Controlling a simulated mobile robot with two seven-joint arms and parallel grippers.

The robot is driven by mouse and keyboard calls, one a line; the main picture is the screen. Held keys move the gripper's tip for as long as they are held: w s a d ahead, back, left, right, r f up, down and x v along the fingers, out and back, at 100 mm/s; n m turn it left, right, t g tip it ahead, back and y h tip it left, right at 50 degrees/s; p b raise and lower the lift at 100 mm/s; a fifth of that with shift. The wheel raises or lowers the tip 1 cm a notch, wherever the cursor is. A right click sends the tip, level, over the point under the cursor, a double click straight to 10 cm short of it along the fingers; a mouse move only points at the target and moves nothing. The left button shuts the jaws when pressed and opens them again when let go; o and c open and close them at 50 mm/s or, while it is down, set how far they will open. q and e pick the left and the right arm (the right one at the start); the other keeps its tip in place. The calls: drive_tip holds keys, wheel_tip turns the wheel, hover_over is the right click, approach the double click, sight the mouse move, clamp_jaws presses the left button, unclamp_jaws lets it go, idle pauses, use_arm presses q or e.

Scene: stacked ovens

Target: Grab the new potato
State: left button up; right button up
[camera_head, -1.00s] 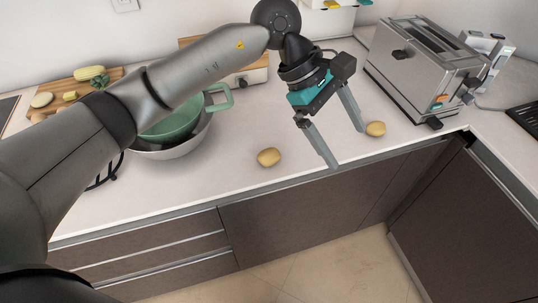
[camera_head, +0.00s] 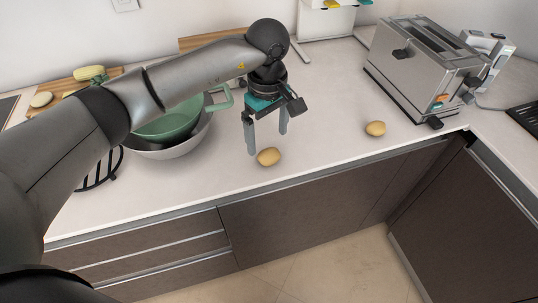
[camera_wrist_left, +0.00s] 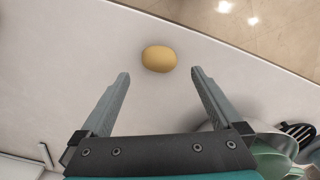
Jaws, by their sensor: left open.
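Two potatoes lie on the white counter. The nearer potato (camera_head: 268,156) sits close to the counter's front edge, and the other potato (camera_head: 375,128) lies to the right, near the toaster. My left gripper (camera_head: 268,144) is open and empty, pointing down just behind the nearer potato. In the left wrist view one potato (camera_wrist_left: 159,58) lies just beyond the fingertips, roughly centred between the two open fingers (camera_wrist_left: 160,75). The fingers are not around it. My right gripper is in neither view.
A metal toaster (camera_head: 421,66) stands at the right. A green colander (camera_head: 176,122) in a metal bowl (camera_head: 178,150) is left of my gripper. A cutting board (camera_head: 66,84) with vegetables is at the back left. The counter between the potatoes is clear.

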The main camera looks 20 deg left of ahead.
sight(269, 150)
use_arm(q)
wheel_tip(269, 150, down, 6)
drive_tip(key=shift+d+r, duration=0.1)
drive_tip(key=shift+r, duration=0.05)
idle(0.3)
drive_tip(key=c, duration=1.5)
drive_tip(key=shift+o, duration=0.2)
